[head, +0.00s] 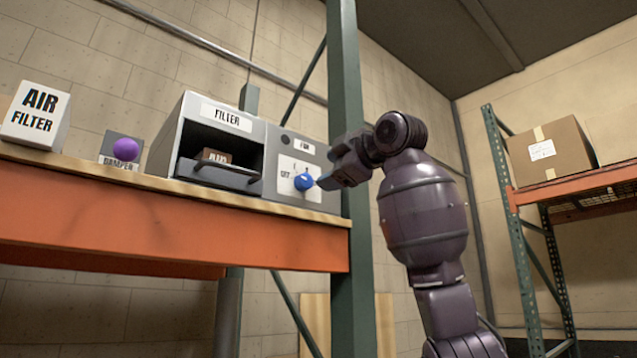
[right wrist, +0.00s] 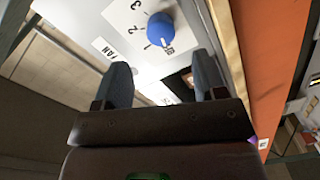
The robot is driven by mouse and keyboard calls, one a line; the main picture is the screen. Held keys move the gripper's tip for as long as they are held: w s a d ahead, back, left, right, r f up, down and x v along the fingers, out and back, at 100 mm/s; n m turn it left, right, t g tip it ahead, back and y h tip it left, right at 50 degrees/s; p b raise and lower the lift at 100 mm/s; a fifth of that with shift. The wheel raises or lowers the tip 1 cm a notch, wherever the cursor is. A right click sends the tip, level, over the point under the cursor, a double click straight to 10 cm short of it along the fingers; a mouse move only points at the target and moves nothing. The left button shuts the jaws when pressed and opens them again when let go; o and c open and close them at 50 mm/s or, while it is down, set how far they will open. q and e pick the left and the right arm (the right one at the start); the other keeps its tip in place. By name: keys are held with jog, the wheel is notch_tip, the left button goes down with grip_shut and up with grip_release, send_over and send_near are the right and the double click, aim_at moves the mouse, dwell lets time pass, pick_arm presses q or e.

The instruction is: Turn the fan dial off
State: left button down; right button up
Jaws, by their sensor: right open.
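The blue fan dial (head: 304,181) sits on a white scale plate on the grey fan panel (head: 283,146), at the right end of the shelf. In the right wrist view the dial (right wrist: 161,29) is beside the numbers 1, 2 and 3 and a small OFF label. A pale mark on its rim lies near the 1 and OFF end; its exact setting is hard to read. My right gripper (head: 322,182) is just right of the dial. In the right wrist view its two fingers (right wrist: 163,75) are apart, with the dial ahead of them, not between them. My left gripper is out of view.
Left of the panel are the open filter box (head: 227,117), a purple damper knob (head: 126,149) and an AIR FILTER sign (head: 36,117). A green post (head: 346,80) rises behind my right gripper. The orange shelf beam (head: 180,228) runs below. A carton (head: 552,150) stands far right.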

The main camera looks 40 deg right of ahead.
jog(key=shift+s+d+b, duration=0.1)
jog(key=shift+s+b, duration=0.2)
jog(key=shift+s, duration=1.35)
